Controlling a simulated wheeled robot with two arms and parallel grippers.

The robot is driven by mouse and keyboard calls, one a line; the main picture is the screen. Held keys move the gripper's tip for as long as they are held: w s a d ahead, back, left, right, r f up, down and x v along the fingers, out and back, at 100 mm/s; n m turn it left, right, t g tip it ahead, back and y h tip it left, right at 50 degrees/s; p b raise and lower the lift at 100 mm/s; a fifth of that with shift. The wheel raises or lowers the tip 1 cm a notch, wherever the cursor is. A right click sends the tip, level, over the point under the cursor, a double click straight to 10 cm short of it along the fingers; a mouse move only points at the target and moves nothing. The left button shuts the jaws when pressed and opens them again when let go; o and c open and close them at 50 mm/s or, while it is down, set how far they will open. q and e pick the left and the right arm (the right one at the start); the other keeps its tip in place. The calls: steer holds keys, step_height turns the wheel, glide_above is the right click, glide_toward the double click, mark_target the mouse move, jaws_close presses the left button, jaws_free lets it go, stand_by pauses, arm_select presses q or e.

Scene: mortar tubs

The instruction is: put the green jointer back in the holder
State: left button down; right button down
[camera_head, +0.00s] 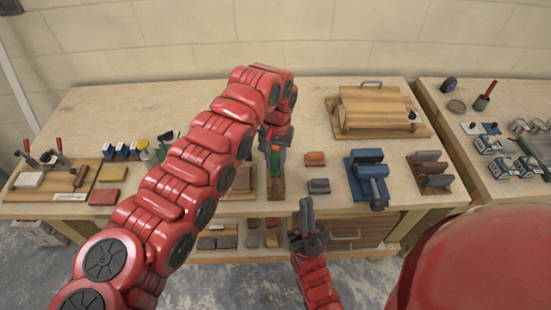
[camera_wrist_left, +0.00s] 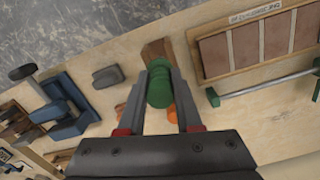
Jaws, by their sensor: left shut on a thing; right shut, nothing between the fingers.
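The green also shows in the head view (camera_head: 275,161). The wooden holder (camera_head: 276,188) lies below and in front of it; its end shows in the wrist view (camera_wrist_left: 156,50). Whether the jointer touches the holder is hidden. An orange piece (camera_wrist_left: 172,114) is close beside the handle. My right gripper (camera_head: 306,212) is shut and empty at the front edge.
An orange block (camera_head: 315,158) and a grey block (camera_head: 319,185) lie right of the holder, then a blue vise (camera_head: 368,178). A labelled brick panel (camera_wrist_left: 258,45) with a green-ended bar (camera_wrist_left: 262,86) is close on the other side. A wooden press (camera_head: 375,110) stands behind.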

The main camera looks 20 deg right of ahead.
mark_target(276, 169)
arm_select(q)
steer(key=shift+f, duration=0.2)
steer(key=shift+f+b, duration=0.6)
steer(key=shift+f, duration=0.45)
steer(key=shift+f, duration=0.1)
steer(key=shift+f+b, duration=0.55)
steer(key=shift+f, duration=0.2)
steer(key=shift+c, duration=0.2)
jaws_free()
steer(key=shift+r, duration=0.2)
